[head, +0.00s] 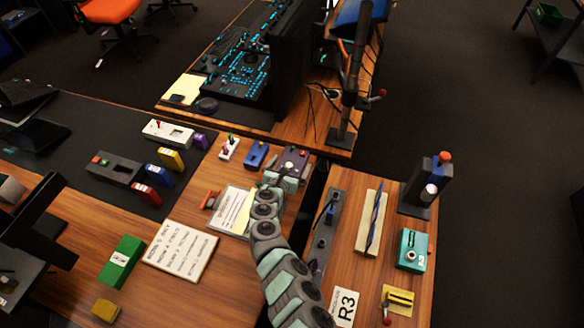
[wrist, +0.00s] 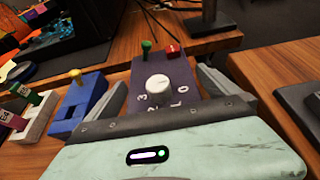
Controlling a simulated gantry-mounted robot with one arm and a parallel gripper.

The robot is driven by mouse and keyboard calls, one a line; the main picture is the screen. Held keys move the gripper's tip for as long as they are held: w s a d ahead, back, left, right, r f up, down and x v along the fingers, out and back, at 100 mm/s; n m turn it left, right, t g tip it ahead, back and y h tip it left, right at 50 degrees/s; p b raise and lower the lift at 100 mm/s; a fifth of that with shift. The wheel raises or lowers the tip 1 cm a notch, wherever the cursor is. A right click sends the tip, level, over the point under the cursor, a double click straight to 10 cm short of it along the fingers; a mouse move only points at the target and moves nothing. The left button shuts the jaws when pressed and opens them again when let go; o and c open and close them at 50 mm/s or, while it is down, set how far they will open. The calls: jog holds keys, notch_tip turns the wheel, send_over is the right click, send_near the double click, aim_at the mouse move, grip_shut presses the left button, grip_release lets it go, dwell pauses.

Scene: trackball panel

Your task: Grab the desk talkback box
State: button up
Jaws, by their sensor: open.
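A dark purple box with a white numbered knob, a green-topped toggle and a red button (wrist: 182,72) sits on the wooden desk; it fits the desk talkback box, though no name on it is readable. It also shows in the head view (head: 294,157), partly covered by my gripper. My gripper (wrist: 165,92) is open, with one finger on each side of the box. In the head view my gripper (head: 284,176) is at the near side of the box. Whether the fingers touch its sides cannot be told.
A blue box with a yellow knob (wrist: 80,100) and a white switch box (wrist: 30,115) stand to the left. A gap separates the desk from the right-hand table, which holds a teal box (head: 411,249). A dark monitor arm post (head: 345,120) stands behind.

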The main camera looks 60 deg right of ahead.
jog(key=shift+d+f, duration=0.15)
jog(key=shift+d, duration=0.05)
jog(key=shift+c, duration=0.2)
jog(key=c, duration=1.9)
